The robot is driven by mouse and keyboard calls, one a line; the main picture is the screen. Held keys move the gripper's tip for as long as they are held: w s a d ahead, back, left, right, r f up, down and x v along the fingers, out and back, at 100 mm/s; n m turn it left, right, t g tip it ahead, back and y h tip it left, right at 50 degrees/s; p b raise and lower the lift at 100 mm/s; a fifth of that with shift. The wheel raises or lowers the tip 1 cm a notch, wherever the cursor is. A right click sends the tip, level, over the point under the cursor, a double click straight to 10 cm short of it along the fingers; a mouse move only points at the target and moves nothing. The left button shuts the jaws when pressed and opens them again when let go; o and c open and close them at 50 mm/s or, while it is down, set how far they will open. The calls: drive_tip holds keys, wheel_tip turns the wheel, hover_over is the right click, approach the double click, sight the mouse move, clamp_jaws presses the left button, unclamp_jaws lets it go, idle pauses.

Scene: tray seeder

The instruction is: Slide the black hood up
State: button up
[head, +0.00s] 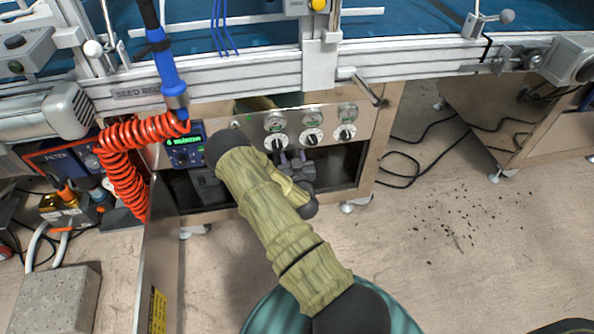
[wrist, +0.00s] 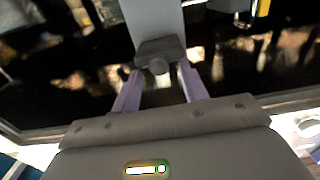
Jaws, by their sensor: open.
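A dark, glossy area with blurred reflections fills most of the wrist view; I take it for the black hood (wrist: 235,72). In the head view a dark area (head: 343,173) lies below the dial panel, partly hidden by my arm; I cannot tell hood from opening there. A grey block with a rounded knob (wrist: 158,62) sits at the lower end of a light grey bar. My gripper (wrist: 158,84) is open, its two pale purple fingers on either side of the knob; contact is unclear. It also shows below the dials in the head view (head: 291,158).
A metal panel with dials (head: 309,135) is just above my gripper. A coiled red hose (head: 125,160) and a blue tool (head: 168,70) hang left. A metal door (head: 160,265) stands open at lower left. Floor on the right is mostly free, with dark crumbs (head: 455,225).

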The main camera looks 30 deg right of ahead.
drive_tip(key=p+v, duration=0.5)
drive_tip(key=v, duration=1.2)
drive_tip(key=shift+w+r, duration=0.1)
drive_tip(key=shift+r, duration=0.05)
